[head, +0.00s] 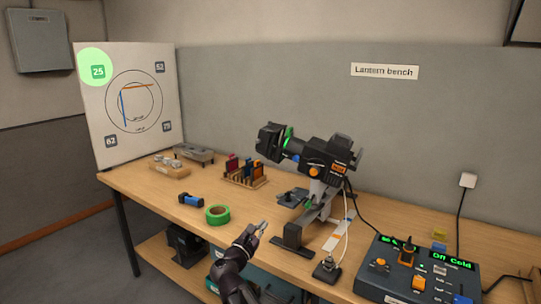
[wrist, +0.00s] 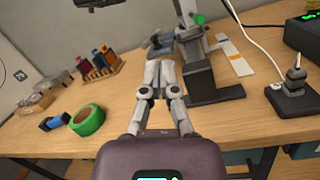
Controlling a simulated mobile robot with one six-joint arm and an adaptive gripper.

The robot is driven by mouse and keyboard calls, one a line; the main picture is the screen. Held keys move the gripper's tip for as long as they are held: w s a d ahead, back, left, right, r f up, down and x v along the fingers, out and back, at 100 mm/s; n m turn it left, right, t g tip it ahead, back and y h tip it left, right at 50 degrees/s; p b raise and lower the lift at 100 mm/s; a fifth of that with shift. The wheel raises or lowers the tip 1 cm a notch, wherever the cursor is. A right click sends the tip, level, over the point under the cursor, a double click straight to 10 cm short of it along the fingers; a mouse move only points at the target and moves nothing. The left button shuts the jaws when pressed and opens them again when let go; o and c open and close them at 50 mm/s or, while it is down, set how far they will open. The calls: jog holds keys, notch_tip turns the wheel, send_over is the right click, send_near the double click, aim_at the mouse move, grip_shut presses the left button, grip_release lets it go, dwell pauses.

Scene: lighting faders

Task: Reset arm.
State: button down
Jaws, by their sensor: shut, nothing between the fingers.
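My gripper (head: 261,226) is shut and empty above the front part of the wooden bench (head: 140,189). It also shows in the wrist view (wrist: 160,66), where its fingertips meet and point toward the lantern's stand. In the head view it is to the right of a roll of green tape (head: 217,214) and left of the black foot (head: 292,243) of the stand. It appears to touch nothing, though its exact height above the bench is hard to tell.
A black lantern (head: 325,152) stands mid-bench. A control box (head: 415,275) with faders and a green display is at the right front. A small switch box (head: 326,268) on a cord is near the front edge. A rack of coloured pieces (head: 244,172) and a target board (head: 130,105) are left.

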jog(key=s+d+f+m+g+p, duration=0.25)
jog(key=d+f+m+g, duration=0.2)
jog(key=d+m, duration=0.35)
jog(key=s+d+f+m+g+p, duration=0.1)
jog(key=s+d+f+m+g, duration=0.35)
jog(key=d, duration=0.45)
jog(key=s+d+f+m+g+y+p, duration=0.1)
jog(key=s+f+m+g+y+p, duration=0.1)
jog(key=s+m+g+y, duration=0.2)
jog(key=s+d+f+m+g+y+p, duration=0.1)
jog(key=s+f+m+g+y+p, duration=0.1)
jog(key=s+m+g+y, duration=0.2)
jog(key=s+m+y, duration=0.2)
jog(key=s+m, duration=0.2)
jog(key=m, duration=0.1)
jog(key=shift+d+f+m+p, duration=0.15)
jog(key=shift+d+m+p, duration=0.2)
jog(key=shift+p, duration=0.05)
